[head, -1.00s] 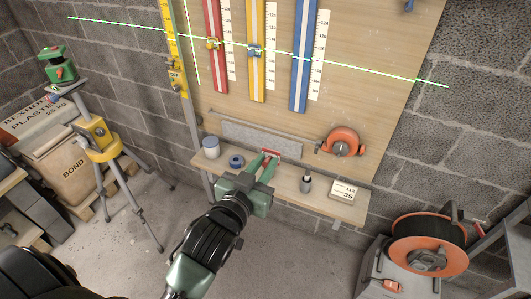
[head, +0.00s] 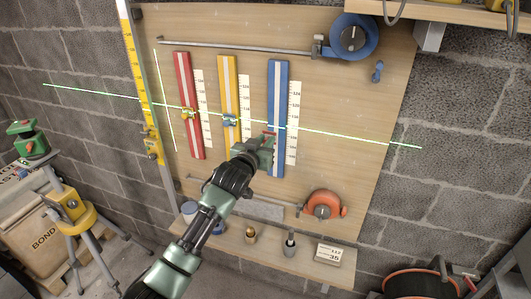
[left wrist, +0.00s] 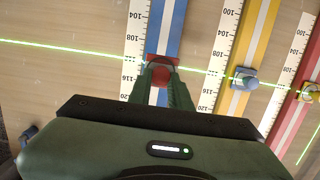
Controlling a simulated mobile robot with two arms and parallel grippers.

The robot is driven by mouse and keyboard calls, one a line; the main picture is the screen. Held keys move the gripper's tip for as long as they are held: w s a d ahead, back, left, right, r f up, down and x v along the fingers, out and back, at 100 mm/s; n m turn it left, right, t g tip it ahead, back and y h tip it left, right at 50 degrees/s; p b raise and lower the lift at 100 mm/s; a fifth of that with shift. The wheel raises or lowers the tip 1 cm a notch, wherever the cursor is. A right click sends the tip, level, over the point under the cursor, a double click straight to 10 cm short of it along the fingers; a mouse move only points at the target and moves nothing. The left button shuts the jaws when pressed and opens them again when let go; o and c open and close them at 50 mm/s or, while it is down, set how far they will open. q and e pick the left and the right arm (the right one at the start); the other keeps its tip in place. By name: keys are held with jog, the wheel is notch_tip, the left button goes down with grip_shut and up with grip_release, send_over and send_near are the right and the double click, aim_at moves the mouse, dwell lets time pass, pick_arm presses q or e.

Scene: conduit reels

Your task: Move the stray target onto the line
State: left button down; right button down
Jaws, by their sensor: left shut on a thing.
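My left gripper (head: 270,137) is shut on the small red target (left wrist: 161,74), in front of the blue rail (head: 278,90). In the left wrist view the target overlaps the blue rail (left wrist: 170,30) close to the green laser line (left wrist: 95,49). I cannot tell whether it touches the rail. The laser line (head: 345,135) crosses the board in the head view. The target on the yellow rail (head: 230,120) and the target on the red rail (head: 188,113) sit at the line. My right gripper is not in view.
The wooden board (head: 350,100) carries the rails with white scales beside them. A blue reel (head: 354,36) hangs at upper right. A green device (head: 30,140) stands at left.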

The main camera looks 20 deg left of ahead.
aim_at(269, 134)
pick_arm(q)
jog(key=shift+w+f+b, duration=0.15)
jog(key=shift+w+b, duration=0.45)
jog(key=shift+w, duration=0.05)
jog(key=shift+w+b, duration=0.65)
jog(key=shift+w, duration=0.25)
jog(key=shift+w+d+b, duration=0.15)
jog(key=shift+w+b, duration=0.2)
jog(key=shift+w, duration=0.85)
jog(key=shift+r+p, duration=0.2)
jog(key=shift+p, duration=0.5)
jog(key=shift+w+b, duration=0.3)
jog(key=shift+w, duration=0.2)
dwell(0.5)
jog(key=c, duration=0.7)
grip_release()
jog(key=shift+s, duration=0.15)
